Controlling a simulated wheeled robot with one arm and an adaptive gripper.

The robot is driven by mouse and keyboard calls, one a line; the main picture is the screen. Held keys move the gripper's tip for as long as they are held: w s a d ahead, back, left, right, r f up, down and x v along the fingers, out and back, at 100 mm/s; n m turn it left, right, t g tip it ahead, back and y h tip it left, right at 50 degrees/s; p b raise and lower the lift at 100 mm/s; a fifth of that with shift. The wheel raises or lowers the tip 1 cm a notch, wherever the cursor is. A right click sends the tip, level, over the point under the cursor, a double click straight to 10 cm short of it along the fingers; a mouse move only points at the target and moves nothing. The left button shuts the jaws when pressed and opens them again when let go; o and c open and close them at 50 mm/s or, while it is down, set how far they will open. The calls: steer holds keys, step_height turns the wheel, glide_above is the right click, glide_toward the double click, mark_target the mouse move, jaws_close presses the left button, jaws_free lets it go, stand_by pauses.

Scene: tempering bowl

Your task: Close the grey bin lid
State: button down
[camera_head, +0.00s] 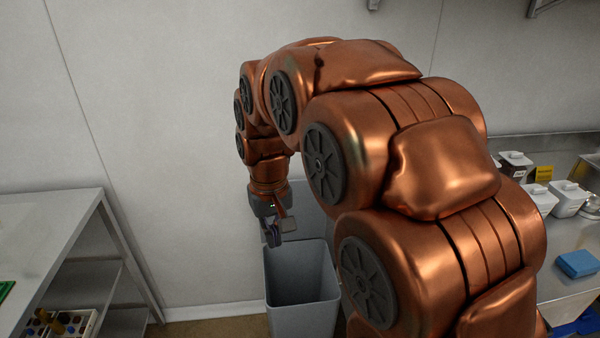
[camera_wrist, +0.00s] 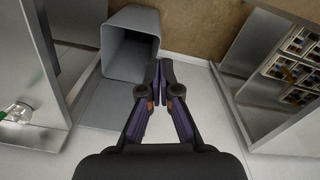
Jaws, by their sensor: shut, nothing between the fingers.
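The grey bin (camera_head: 302,275) stands on the floor by the wall with its mouth open. Its grey lid (camera_head: 308,222) is raised behind the mouth, partly hidden by my arm. In the wrist view the open bin (camera_wrist: 130,52) is at upper left, with the lid (camera_wrist: 108,105) as a flat panel below it. My gripper (camera_head: 272,238) points down near the bin's left rim, in front of the lid's left side. In the wrist view my gripper (camera_wrist: 164,68) is shut and empty, to the right of the bin. Whether it touches the lid cannot be told.
A metal shelf unit (camera_head: 50,225) stands at left, with a rack of small bottles (camera_head: 62,322) on a lower shelf. At right a steel counter holds white containers (camera_head: 568,198) and a blue sponge (camera_head: 577,263). Bare wall (camera_head: 160,130) lies behind; floor shows between the bin and shelf.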

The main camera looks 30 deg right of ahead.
steer(key=w+d+m+t+p, duration=0.1)
steer(key=w+d, duration=0.6)
steer(key=w, duration=0.3)
steer(key=w+d+m+t, duration=0.1)
steer(key=w+d, duration=0.6)
steer(key=w, duration=0.4)
steer(key=w+d+f+m+t+h, duration=0.1)
steer(key=w+d+f, duration=0.2)
steer(key=w+d, duration=0.3)
steer(key=w+d+f+h, duration=0.1)
steer(key=w+d+f, duration=0.2)
steer(key=w+d, duration=0.35)
steer(key=shift+t, duration=0.3)
steer(key=d+f+p, duration=0.1)
steer(key=f, duration=0.2)
steer(key=w+d+f+p, duration=0.1)
steer(key=f+p, duration=0.1)
steer(key=f, duration=0.1)
steer(key=d+f+p, duration=0.1)
steer(key=d+f, duration=0.1)
steer(key=f, duration=0.1)
steer(key=shift+w+f, duration=0.35)
steer(key=shift+f, duration=0.05)
